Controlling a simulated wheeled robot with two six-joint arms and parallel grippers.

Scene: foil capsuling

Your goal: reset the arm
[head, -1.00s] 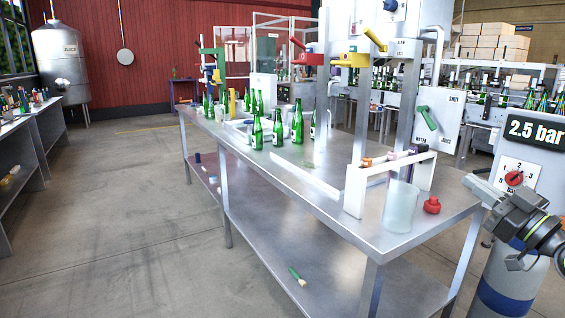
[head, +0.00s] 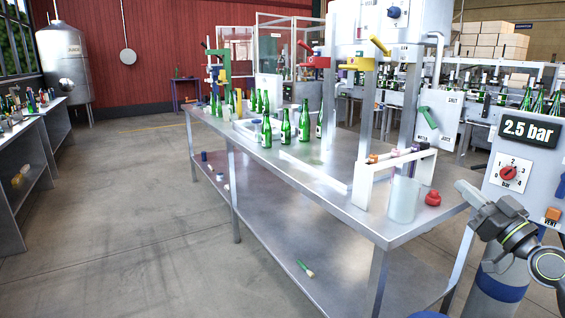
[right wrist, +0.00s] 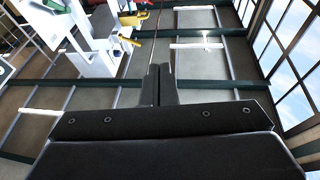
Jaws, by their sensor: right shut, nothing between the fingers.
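My right arm comes in at the lower right of the head view. Its gripper (head: 468,192) is in the air in front of the table's right end, left of the pressure panel. In the right wrist view the two dark fingers (right wrist: 160,84) lie together, shut, with nothing between them. My left gripper is not in view.
The steel table (head: 300,210) carries green bottles (head: 285,127), a white rack (head: 362,190), a clear cup (head: 403,200) and a red knob-like piece (head: 433,198). The pressure panel (head: 500,150), reading 2.5 bar, stands close right of my gripper. The floor at left is open.

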